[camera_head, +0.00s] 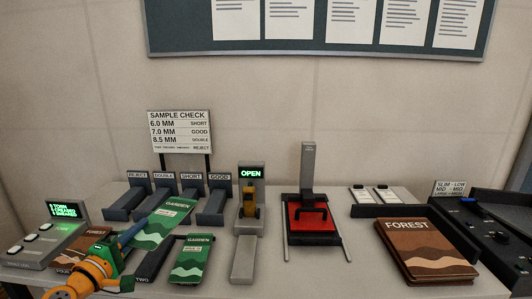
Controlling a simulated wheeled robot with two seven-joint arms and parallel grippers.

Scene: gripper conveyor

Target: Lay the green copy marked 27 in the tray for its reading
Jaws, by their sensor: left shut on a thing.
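My left gripper (136,231) reaches in from the lower left. It is shut on a green GARDEN copy (168,218), holding it by its near left end. The copy is tilted and covers parts of the trays behind it. A second green GARDEN copy (188,262) lies at the front, right of the dark holder marked TWO (150,266). The small labels on both copies are too small to read, so I cannot tell which is 27. Behind stand trays labelled REJECT (127,204), DOUBLE (165,188), SHORT (191,194) and GOOD (212,210). My right gripper is not in view.
A grey gauge (250,172) with a lit OPEN display stands mid-table. A press with a red bed (294,222) is right of it. Brown FOREST books (425,240) lie at right. A SAMPLE CHECK sign (180,132) stands behind. A button box (40,240) is at left.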

